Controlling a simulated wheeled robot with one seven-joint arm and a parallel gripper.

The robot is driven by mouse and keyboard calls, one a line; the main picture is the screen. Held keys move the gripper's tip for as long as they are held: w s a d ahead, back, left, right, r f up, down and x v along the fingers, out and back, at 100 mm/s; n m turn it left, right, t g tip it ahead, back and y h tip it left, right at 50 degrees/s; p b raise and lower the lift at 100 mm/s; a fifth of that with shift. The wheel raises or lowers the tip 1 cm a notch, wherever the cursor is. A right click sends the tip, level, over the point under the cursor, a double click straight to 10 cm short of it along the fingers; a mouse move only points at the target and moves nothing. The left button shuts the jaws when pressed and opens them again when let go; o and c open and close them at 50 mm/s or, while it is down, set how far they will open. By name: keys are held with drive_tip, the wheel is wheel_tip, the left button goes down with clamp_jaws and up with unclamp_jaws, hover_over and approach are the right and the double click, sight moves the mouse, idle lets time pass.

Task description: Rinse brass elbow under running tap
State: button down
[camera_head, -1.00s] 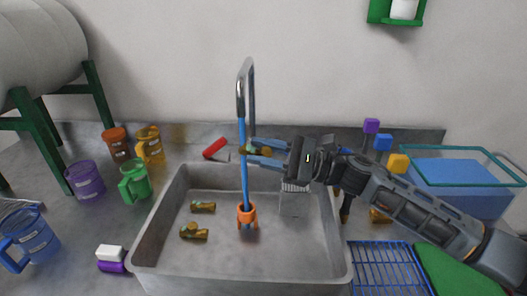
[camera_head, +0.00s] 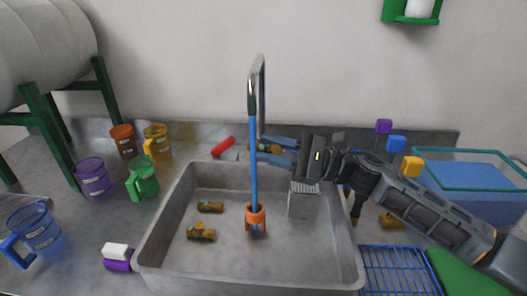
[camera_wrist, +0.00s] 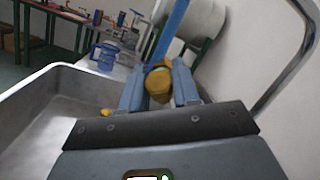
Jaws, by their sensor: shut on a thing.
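A blue water stream (camera_head: 253,165) falls from the tap (camera_head: 259,85) into the sink (camera_head: 178,220). My gripper (camera_head: 262,151) is shut on a brass elbow (camera_wrist: 158,84) and holds it above the sink's back edge. In the head view the stream passes in front of or against the fingertips and mostly hides the elbow. In the wrist view the stream (camera_wrist: 170,35) reaches down to the elbow between the fingers; I cannot tell whether it touches. Two other brass fittings (camera_head: 210,206) (camera_head: 201,232) lie on the sink floor.
An orange ring-like piece (camera_head: 255,214) stands in the sink where the stream lands. Colored mugs (camera_head: 143,180) stand left, a blue rack (camera_head: 398,270) right. A red cylinder (camera_head: 222,146) lies behind the sink.

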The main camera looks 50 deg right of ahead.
drive_tip(key=shift+d, duration=0.35)
drive_tip(key=shift+a, duration=0.15)
drive_tip(key=shift+a, duration=0.45)
drive_tip(key=shift+d+b, duration=0.15)
drive_tip(key=shift+b, duration=0.15)
drive_tip(key=shift+d, duration=0.45)
drive_tip(key=shift+a, duration=0.15)
drive_tip(key=shift+a, duration=0.45)
